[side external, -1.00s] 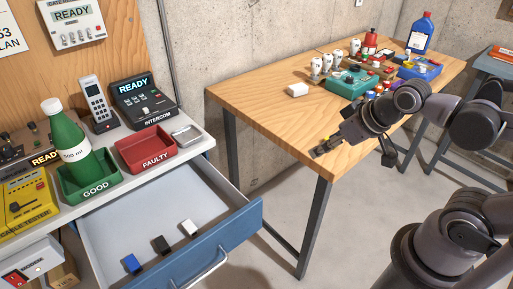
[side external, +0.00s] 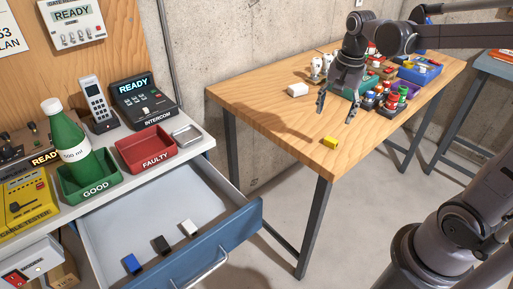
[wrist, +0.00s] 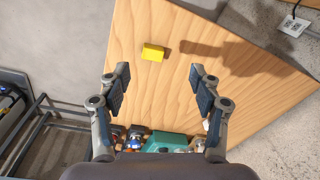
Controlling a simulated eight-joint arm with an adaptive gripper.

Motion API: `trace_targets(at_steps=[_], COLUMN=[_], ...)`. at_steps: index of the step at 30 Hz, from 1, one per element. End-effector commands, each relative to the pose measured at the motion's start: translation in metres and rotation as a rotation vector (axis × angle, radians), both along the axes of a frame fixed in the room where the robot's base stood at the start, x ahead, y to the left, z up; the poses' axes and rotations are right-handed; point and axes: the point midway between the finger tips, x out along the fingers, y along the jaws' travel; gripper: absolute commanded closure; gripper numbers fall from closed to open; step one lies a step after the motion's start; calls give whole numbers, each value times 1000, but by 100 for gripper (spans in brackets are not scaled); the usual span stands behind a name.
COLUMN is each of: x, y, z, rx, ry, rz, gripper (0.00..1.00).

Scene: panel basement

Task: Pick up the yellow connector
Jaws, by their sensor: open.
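The yellow connector (side external: 330,143) lies on the wooden table (side external: 270,105), close to its front edge, with bare wood around it. It also shows in the wrist view (wrist: 153,52), above the space between the fingers and apart from them. My gripper (side external: 337,115) is open and empty. It hangs over the table, behind and above the connector, with its fingers pointing down. Both fingers also show spread apart in the wrist view (wrist: 158,88).
A white block (side external: 298,90) lies on the table left of my gripper. Coloured bottles (side external: 385,97), a teal box and a blue tray (side external: 420,74) crowd the table behind and right. An open drawer (side external: 160,230) holds a blue, a black and a white connector.

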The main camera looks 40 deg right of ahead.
Motion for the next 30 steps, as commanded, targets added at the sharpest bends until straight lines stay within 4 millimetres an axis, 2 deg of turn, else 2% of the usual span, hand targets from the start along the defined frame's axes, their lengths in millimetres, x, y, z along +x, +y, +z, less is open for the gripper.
trace_targets(at_steps=[3, 8, 11, 21, 30], x=[7, 10, 10, 10, 10], y=[-17, -26, -27, -27, -29], z=[-4, -7, -14, -55, -72], rx=[25, 40, 42, 41, 41], ry=[57, 91, 97, 95, 95], rz=[-145, -237, -249, -245, -245], gripper=[36, 36, 36, 36, 36])
